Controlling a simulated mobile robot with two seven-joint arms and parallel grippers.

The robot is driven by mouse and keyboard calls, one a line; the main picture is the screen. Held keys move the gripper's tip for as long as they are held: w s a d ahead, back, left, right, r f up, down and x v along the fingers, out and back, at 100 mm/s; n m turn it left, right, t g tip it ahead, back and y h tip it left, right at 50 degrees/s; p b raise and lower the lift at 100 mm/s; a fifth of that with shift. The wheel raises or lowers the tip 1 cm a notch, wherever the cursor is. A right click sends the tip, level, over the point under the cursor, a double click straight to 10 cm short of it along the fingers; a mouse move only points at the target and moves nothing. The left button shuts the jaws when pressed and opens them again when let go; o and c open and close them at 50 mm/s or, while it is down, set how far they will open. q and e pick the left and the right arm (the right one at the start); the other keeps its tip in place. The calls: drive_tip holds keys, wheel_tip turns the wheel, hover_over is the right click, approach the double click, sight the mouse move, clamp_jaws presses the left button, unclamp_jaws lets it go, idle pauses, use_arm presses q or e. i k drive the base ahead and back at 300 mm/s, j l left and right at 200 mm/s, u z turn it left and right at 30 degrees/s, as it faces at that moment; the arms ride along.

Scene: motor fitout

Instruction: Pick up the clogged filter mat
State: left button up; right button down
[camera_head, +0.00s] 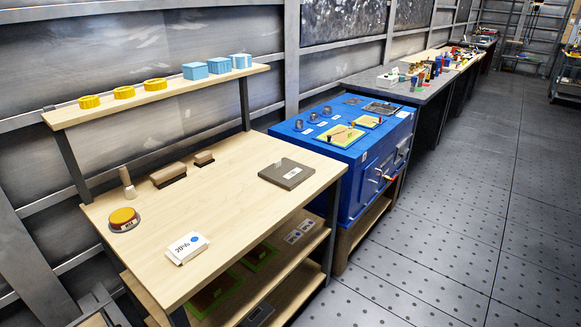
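No gripper of mine shows in the head view. No mat is clearly marked as the clogged filter mat. Two green-framed mats with brown faces lie on the shelf under the wooden bench, one farther back (260,257) and one nearer (215,293); the bench top partly hides them. A yellowish panel with a green edge (341,135) lies on top of the blue cabinet (345,170), with a smaller similar one (368,121) behind it. A flat grey square plate with a white label (287,174) lies on the bench top.
The wooden bench (225,215) holds a white labelled box (187,248), an orange-topped round device (123,219), brushes (169,175) and a small bottle (127,183). Yellow rings (124,92) and blue boxes (219,65) stand on its raised shelf. Open floor (450,240) lies at right.

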sight(286, 173)
drive_tip(key=i+l, duration=0.25)
drive_tip(key=i+l+u, duration=0.15)
drive_tip(key=l, duration=0.25)
drive_tip(key=i+l, duration=0.3)
drive_tip(key=i+l+u, duration=0.15)
drive_tip(key=l, duration=0.3)
drive_tip(key=i+l, duration=0.3)
drive_tip(key=i+l+u, duration=0.15)
drive_tip(key=l, duration=0.3)
drive_tip(key=i+l, duration=0.25)
drive_tip(key=l, duration=0.15)
drive_tip(key=i+l+u, duration=0.15)
drive_tip(key=l, duration=0.3)
